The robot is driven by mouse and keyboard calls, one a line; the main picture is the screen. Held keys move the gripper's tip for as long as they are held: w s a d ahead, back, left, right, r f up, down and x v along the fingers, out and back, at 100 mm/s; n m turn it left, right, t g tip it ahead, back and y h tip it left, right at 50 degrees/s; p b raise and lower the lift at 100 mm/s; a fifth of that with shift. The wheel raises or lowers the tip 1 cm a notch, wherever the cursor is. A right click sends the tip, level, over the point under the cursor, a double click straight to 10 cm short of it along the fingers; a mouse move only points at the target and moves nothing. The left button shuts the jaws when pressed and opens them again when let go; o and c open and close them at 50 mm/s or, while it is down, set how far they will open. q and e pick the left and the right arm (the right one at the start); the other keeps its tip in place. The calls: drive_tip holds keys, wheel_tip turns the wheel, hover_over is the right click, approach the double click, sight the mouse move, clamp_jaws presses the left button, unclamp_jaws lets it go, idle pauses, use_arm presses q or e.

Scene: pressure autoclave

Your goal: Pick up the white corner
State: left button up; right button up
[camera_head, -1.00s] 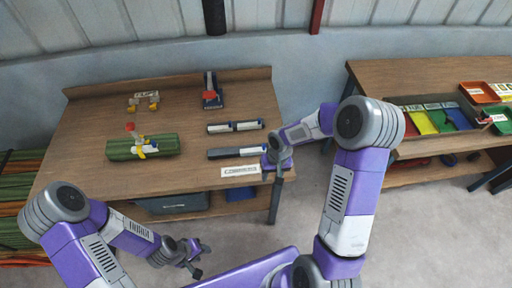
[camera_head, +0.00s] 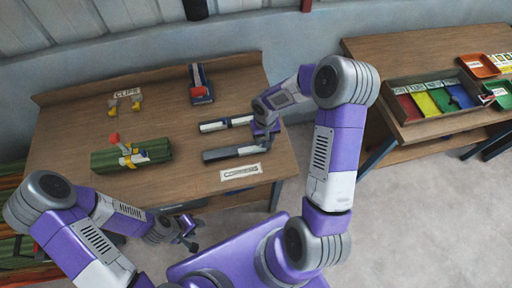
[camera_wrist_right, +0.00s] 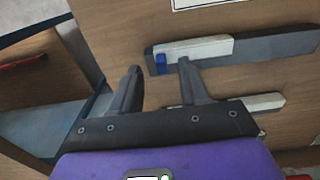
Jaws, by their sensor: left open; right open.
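A white corner (camera_wrist_right: 205,48) lies in a grey holder (camera_wrist_right: 275,44) in the right wrist view, with a small blue piece (camera_wrist_right: 160,63) at its end. In the head view this holder (camera_head: 220,155) is the lower of two bars near the table's right side. My right gripper (camera_wrist_right: 157,72) is open and empty, its fingertips close to the blue end of the white corner. In the head view the right gripper (camera_head: 266,138) is at the bars' right end, partly hidden by its own arm. My left gripper (camera_head: 188,235) is open and empty in front of the table.
A second bar (camera_head: 225,123) lies behind the first. A "CORNERS" label (camera_head: 240,172) is in front. A green block with clamps (camera_head: 130,156), yellow clips (camera_head: 125,101) and a blue-red tool (camera_head: 200,83) share the table (camera_head: 70,125). A sorting tray (camera_head: 398,118) stands on the right table.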

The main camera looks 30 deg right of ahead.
wheel_tip(320, 180, down, 2)
drive_tip(key=shift+w+f, duration=0.1)
drive_tip(key=shift+f, duration=0.1)
clamp_jaws()
